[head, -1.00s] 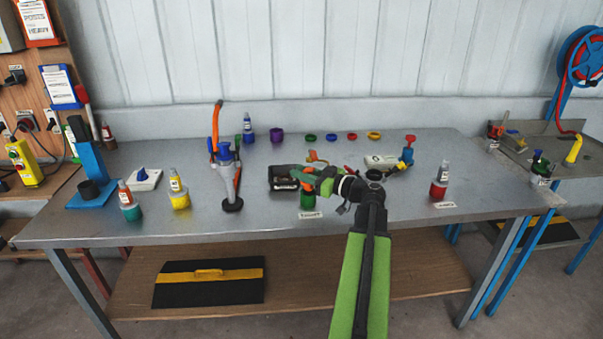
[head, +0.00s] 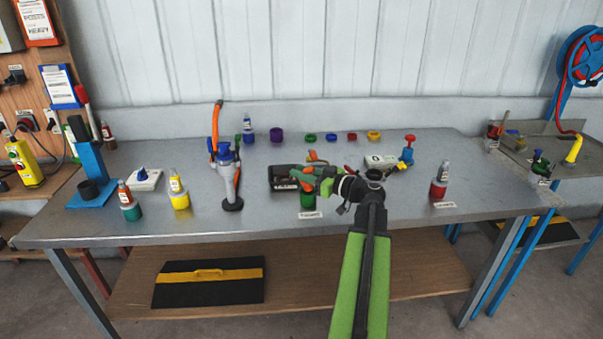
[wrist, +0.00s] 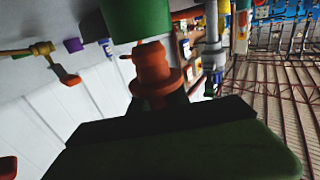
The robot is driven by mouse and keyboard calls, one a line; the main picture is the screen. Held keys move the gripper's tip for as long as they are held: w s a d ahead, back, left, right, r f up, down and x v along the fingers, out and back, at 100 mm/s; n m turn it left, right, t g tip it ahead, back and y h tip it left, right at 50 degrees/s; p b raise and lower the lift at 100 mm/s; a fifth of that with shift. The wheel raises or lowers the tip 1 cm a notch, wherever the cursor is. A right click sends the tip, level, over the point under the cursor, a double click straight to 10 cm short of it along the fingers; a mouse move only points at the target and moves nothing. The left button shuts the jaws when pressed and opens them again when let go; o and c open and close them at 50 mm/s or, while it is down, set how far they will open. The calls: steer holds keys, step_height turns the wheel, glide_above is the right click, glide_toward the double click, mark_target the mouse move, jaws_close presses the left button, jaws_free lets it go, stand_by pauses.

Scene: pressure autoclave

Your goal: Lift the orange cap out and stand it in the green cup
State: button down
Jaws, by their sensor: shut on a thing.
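The green cup (head: 307,202) stands near the front middle of the table, behind a white label. My gripper (head: 306,179) is just above it in the head view, where it is small and partly merges with orange and dark things behind. In the wrist view, my gripper (wrist: 158,103) is shut on the orange cap (wrist: 153,72), a stepped, flanged piece. The cap's far end meets the edge of the green cup (wrist: 140,18) in that view. Whether the cap is touching the cup or inside it cannot be told.
A dark box (head: 283,178) stands just left of the green cup. A grey tool with a blue top (head: 227,180) stands further left. Small coloured rings (head: 331,137) line the back.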

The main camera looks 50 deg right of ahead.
steer(key=shift+f+b, duration=0.95)
steer(key=c, duration=1.2)
jaws_free()
steer(key=shift+o, duration=0.2)
steer(key=shift+s, duration=0.1)
steer(key=v, duration=1.7)
steer(key=shift+s, duration=0.1)
